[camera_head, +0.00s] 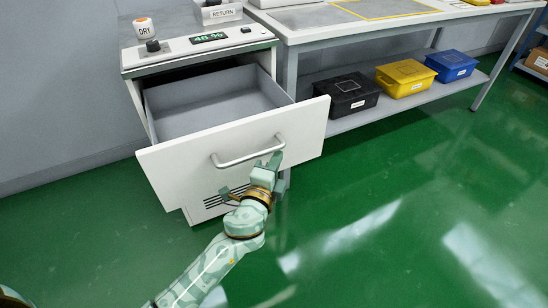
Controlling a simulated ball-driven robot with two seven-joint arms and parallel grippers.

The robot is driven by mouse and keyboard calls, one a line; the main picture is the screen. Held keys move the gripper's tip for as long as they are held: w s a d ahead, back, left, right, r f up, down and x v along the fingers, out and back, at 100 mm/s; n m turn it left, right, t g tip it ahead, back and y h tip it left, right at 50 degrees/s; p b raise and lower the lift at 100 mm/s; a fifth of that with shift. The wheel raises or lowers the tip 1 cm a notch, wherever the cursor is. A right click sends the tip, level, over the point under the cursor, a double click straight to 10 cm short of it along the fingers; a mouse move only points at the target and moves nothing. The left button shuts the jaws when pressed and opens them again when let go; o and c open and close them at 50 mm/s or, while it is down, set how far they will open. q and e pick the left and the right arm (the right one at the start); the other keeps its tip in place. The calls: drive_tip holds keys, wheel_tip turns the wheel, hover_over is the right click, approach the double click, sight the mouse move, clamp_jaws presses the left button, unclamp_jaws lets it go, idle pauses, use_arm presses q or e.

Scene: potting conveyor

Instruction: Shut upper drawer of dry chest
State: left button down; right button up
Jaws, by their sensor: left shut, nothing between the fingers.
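The dry chest (141,62) is a white cabinet with a "DRY" label and a green display on its top. Its upper drawer (166,177) is pulled well out, with a white front, a grey interior that looks empty, and a bar handle (232,161). My left gripper (274,160) is shut and empty at the right end of the handle, in front of the drawer front. Whether it touches the handle or front I cannot tell. My right gripper is not in view.
A workbench (292,70) stands right of the chest. Its lower shelf (345,122) holds black (350,97), yellow (405,78) and blue (452,65) boxes. A vented lower front (207,206) shows below the drawer. The green floor (400,200) in front is clear.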

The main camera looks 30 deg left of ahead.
use_arm(q)
drive_tip(key=shift+w+a, duration=0.35)
drive_tip(key=shift+a, duration=0.1)
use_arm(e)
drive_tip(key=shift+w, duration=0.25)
